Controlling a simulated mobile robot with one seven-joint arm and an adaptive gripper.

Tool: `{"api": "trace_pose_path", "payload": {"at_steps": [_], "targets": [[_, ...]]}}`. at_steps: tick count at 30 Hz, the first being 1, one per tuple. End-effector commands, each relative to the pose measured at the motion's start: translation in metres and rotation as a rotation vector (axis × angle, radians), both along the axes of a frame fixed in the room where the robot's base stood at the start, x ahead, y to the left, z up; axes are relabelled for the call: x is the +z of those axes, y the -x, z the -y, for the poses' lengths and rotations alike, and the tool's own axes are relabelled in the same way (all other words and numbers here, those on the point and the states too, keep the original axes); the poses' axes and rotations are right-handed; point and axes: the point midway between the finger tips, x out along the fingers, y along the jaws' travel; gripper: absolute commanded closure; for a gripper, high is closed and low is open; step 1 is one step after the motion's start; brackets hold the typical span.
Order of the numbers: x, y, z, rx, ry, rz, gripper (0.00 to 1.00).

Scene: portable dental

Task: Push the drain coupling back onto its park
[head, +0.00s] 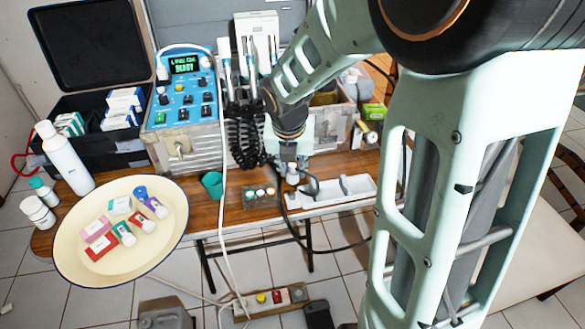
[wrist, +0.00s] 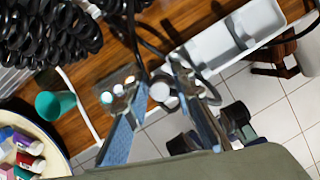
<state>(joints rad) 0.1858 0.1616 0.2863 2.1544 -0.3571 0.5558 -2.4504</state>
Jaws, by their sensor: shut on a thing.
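My gripper (head: 291,172) reaches down over the front of the wooden table, left of the white tray. In the wrist view, its two blue-padded fingers (wrist: 160,88) are on either side of a small pale round-topped piece, which I take to be the drain coupling (wrist: 162,91). It also shows as a whitish piece under the gripper in the head view (head: 292,179). A dark hose (wrist: 136,45) passes close by it. The coupling's lower part is hidden. I cannot tell which part is its park, or whether the two touch.
The white tray (head: 345,185) holds a grey handpiece-like item at right. A small holder with round caps (head: 260,197) and a green cup (head: 212,184) stand left. A cream dish (head: 75,245) holds several small bottles and boxes. The blue control unit (head: 186,95) and black coiled hoses (head: 245,140) stand behind.

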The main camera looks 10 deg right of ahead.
Motion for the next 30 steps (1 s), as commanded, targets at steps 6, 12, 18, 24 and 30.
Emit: {"api": "trace_pose_path", "payload": {"at_steps": [6, 12, 18, 24, 30], "targets": [[-0.022, 0.0, 0.0, 0.0, 0.0, 0.001, 1.0], [-0.021, 0.0, 0.0, 0.0, 0.0, 0.0, 1.0], [-0.025, 0.0, 0.0, -0.001, -0.001, -0.001, 1.0], [-0.028, 0.0, 0.0, 0.0, 0.0, 0.0, 1.0], [-0.028, 0.0, 0.0, 0.0, 0.0, 0.0, 1.0]]}}
